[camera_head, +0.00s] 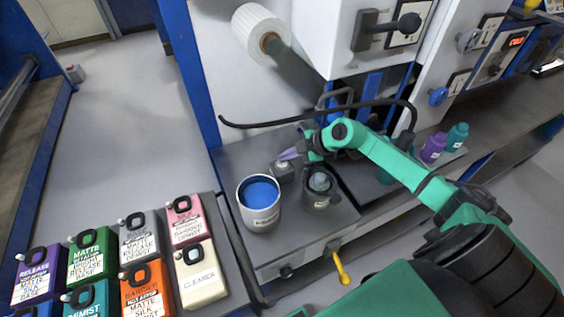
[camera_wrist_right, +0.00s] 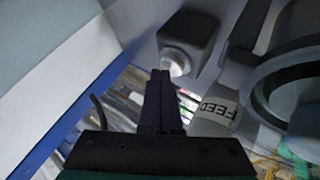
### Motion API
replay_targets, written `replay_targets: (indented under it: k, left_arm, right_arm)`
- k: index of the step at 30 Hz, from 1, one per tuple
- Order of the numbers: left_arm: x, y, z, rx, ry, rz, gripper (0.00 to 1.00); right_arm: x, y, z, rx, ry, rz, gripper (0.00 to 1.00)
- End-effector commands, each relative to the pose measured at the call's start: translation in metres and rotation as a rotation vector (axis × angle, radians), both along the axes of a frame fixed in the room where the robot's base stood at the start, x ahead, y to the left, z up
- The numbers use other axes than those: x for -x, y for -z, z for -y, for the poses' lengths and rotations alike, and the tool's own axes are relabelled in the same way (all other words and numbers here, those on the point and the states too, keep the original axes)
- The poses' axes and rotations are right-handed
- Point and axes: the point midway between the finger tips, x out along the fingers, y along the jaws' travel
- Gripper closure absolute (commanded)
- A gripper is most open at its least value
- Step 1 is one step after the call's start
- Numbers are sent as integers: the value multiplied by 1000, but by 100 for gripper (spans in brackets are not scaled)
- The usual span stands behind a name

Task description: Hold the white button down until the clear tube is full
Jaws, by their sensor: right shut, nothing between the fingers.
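The white button (camera_wrist_right: 176,66) sits on the face of a small grey box (camera_wrist_right: 190,36) in the right wrist view. In the head view that box (camera_head: 283,171) stands on the bench between a white pot and a dark cup. My right gripper (camera_wrist_right: 160,76) is shut and empty, its dark fingertips right at the button's edge. I cannot tell whether they press it. In the head view the right gripper (camera_head: 291,155) is at the top of the box. A grey round vessel (camera_head: 320,184) stands beside it; I cannot make out the clear tube or its level. My left gripper is out of view.
A white pot of blue liquid (camera_head: 259,203) stands left of the dark cup. A FEED label (camera_wrist_right: 218,108) is near a round holder (camera_wrist_right: 290,85). A black hose (camera_head: 300,115) arches above. Several coloured bottles (camera_head: 203,275) stand at lower left. A yellow handle (camera_head: 341,268) sticks out in front.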

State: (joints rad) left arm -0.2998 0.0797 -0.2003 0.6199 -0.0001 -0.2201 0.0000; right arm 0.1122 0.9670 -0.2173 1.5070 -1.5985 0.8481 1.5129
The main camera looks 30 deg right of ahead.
Motion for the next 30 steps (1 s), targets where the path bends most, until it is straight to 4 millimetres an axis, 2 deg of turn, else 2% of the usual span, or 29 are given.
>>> replay_targets:
  k: [30]
  left_arm:
    - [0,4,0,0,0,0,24]
  right_arm:
    - [4,19,-1,3,-4,-17,100]
